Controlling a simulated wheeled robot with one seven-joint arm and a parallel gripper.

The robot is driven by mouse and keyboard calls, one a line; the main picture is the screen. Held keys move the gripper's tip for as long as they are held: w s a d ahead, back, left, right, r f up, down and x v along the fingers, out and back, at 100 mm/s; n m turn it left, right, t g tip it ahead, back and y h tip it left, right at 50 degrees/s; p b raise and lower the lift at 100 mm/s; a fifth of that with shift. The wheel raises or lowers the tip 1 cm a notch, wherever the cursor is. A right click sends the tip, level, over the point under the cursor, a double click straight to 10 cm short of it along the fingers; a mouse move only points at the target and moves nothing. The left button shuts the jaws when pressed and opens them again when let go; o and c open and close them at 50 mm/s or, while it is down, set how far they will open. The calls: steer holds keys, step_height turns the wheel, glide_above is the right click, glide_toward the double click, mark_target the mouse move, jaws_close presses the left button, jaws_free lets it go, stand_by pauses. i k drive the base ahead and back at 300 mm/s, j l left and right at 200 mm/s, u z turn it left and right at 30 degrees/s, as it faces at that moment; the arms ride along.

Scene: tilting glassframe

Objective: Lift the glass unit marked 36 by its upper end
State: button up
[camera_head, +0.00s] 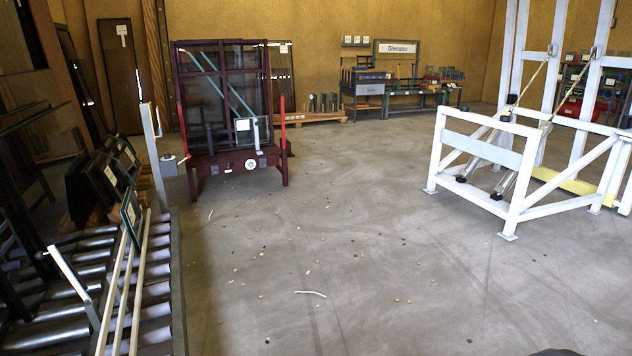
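No number 36 is legible in the head view, so I cannot tell which glass unit carries it. A dark red frame (278,160) stands upright at the back left with large glass panes (225,90) in it. A white label (243,124) shows low on this glass, its print too small to read. Several dark glass units (105,175) with pale labels lean in a row at the left. A narrow glass unit (131,212) with a label stands at the edge of the roller conveyor.
The roller conveyor (70,290) with pale rails fills the lower left. A white steel frame (480,150) stands at the right. A workbench (420,92) is at the back wall. The concrete floor (340,230) between is open, with small scattered bits and one white strip (311,293).

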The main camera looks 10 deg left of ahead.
mark_target(130, 211)
steer(key=i+j+u, duration=0.25)
steer(key=i, duration=0.3)
steer(key=i+l+u, duration=0.1)
steer(key=i+u, duration=0.15)
steer(key=i, duration=0.3)
steer(key=i+l+u, duration=0.1)
steer(key=i+u, duration=0.15)
steer(key=i, duration=0.3)
steer(key=i+l+u, duration=0.3)
steer(key=i, duration=0.25)
steer(key=i+u, duration=0.15)
steer(key=i, duration=2.05)
steer(key=i+j+u, duration=0.5)
steer(key=i+u, duration=0.25)
steer(key=i, duration=0.15)
